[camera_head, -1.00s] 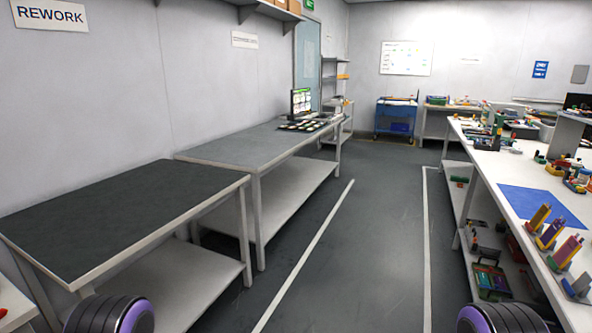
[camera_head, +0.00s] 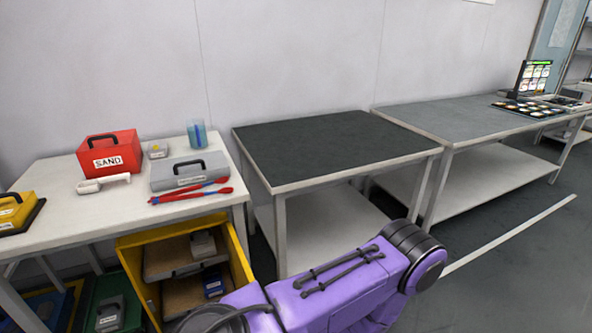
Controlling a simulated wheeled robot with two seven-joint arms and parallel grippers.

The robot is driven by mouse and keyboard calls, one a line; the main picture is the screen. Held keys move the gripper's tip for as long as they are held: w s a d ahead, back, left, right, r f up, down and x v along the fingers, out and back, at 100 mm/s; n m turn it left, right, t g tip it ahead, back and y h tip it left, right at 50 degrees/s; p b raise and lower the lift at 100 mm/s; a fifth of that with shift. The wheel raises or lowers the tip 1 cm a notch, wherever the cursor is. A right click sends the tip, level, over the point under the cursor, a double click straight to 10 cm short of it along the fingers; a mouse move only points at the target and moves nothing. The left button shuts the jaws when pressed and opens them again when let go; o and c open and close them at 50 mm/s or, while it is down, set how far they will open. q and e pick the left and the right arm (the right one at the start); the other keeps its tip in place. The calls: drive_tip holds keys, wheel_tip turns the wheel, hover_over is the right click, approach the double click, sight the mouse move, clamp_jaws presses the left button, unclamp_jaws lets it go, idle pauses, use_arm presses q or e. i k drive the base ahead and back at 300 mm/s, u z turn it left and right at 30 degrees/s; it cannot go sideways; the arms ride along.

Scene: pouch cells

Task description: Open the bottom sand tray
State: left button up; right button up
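A yellow open-fronted cabinet (camera_head: 243,262) stands under the right end of the white table. Inside it are two brown trays stacked one above the other. The upper tray (camera_head: 160,262) has a grey box on it. The lower tray, the bottom sand tray (camera_head: 183,297), has a small dark blue box on it, and my purple arm partly hides its lower right. Neither gripper shows; only a purple arm link of mine with a dark round joint crosses the lower middle.
On the white table (camera_head: 60,172) are a red SAND box (camera_head: 110,154), a white scoop (camera_head: 103,183), a grey case (camera_head: 190,172), red-and-blue tongs (camera_head: 190,191) and a blue cup (camera_head: 197,134). A green bin (camera_head: 112,300) stands left of the cabinet. A dark-topped bench (camera_head: 330,146) stands to the right.

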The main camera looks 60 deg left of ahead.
sight(180, 297)
drive_tip(key=z, duration=0.2)
drive_tip(key=i, duration=1.2)
drive_tip(key=u, duration=4.1)
drive_tip(key=k, duration=0.25)
drive_tip(key=u, duration=1.15)
drive_tip(key=i, duration=1.05)
